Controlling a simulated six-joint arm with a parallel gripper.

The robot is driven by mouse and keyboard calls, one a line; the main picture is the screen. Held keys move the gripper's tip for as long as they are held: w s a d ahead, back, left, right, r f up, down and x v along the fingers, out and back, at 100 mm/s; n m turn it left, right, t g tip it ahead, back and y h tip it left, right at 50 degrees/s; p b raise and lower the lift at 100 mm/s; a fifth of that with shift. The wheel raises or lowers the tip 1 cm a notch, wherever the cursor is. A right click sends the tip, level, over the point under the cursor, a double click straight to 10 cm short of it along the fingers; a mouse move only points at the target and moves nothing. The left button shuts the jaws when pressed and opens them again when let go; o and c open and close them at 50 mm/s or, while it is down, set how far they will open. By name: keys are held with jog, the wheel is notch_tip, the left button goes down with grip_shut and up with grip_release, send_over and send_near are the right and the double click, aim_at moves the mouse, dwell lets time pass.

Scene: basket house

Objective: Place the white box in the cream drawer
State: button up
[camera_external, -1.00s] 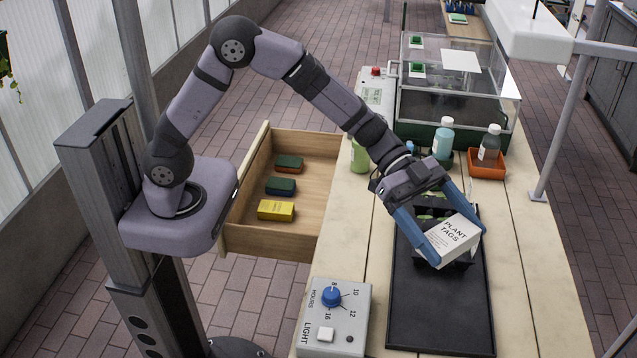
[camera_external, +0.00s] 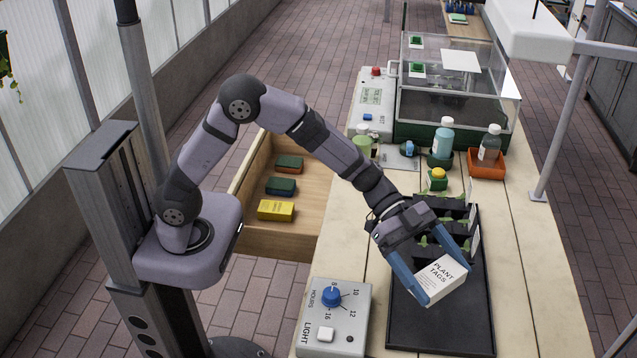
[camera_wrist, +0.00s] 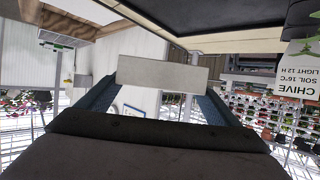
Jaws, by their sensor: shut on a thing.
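The white box (camera_external: 440,277), printed "PLANT TAGS", is held between the two blue fingers of my gripper (camera_external: 436,272) in the external view. It is tilted and over the black tray (camera_external: 420,325); how far above it I cannot tell. In the wrist view the gripper (camera_wrist: 160,95) has a pale grey face of the box (camera_wrist: 162,74) between its fingers. The cream drawer (camera_external: 270,240) is pulled open on the left side of the bench, partly hidden by my arm. Inside it lie a yellow box (camera_external: 276,210), a dark green block (camera_external: 281,186) and a green-and-orange block (camera_external: 289,163).
Seedling cells with upright tags (camera_external: 473,245) stand at the tray's far end. A light control box (camera_external: 333,315) sits at the front left. Bottles (camera_external: 443,138), an orange dish (camera_external: 487,165) and a glass propagator (camera_external: 455,105) are farther back. Space above the drawer's right side is crossed by my arm.

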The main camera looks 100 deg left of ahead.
aim_at(427, 315)
jog(key=shift+f+b, duration=0.55)
jog(key=shift+f, duration=4.5)
jog(key=shift+f, duration=0.1)
jog(key=o, duration=1)
jog(key=v, duration=1.2)
